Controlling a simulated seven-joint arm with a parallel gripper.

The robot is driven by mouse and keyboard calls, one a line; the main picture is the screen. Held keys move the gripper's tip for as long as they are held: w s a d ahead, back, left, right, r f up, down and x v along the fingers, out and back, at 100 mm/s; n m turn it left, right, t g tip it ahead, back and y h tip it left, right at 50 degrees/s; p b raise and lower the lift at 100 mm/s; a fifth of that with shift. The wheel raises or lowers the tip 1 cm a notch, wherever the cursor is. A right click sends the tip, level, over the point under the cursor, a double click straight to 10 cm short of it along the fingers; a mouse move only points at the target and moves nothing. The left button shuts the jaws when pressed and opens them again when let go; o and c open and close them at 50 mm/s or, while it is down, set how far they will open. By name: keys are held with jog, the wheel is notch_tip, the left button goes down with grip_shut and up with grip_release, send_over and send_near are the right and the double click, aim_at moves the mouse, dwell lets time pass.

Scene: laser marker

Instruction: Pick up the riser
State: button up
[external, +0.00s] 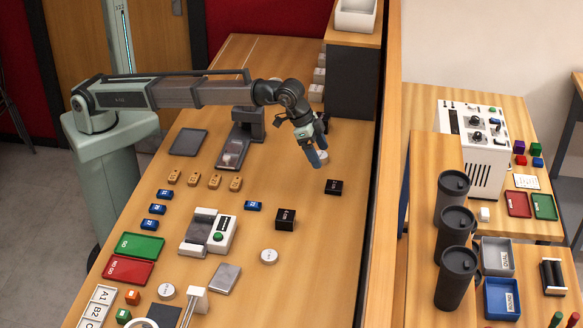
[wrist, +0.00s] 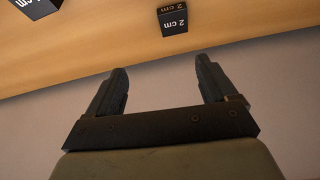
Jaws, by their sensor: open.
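Two black riser blocks stand on the wooden table. The smaller riser (external: 333,187), marked 2 cm, is near the right edge of the table; it also shows at the top of the wrist view (wrist: 172,19). The larger riser (external: 285,219) is to its left and nearer the camera; it is cut off at the top left of the wrist view (wrist: 36,7). My gripper (external: 319,156) is above the table, up and a little left of the smaller riser in the external view. In the wrist view its fingers (wrist: 160,75) are apart with nothing between them.
A pale disc (external: 322,156) is by my gripper. A wooden partition (external: 378,170) runs along the table's right side.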

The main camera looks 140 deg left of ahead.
jog(key=s+a, duration=0.2)
send_over(334, 185)
jog(key=s+d, duration=0.1)
notch_tip(334, 185, down, 8)
jog(key=shift+s+d+r, duration=0.1)
jog(key=shift+s+d, duration=0.05)
jog(key=shift+s+d+f+x, duration=0.1)
jog(key=shift+s+x, duration=0.05)
jog(key=shift+x, duration=0.8)
jog(key=shift+s+d+f+x, duration=0.1)
jog(key=shift+x, duration=0.8)
jog(key=shift+s+d+x, duration=0.1)
jog(key=shift+s+x, duration=0.05)
jog(key=shift+x, duration=0.8)
jog(key=c, duration=1.2)
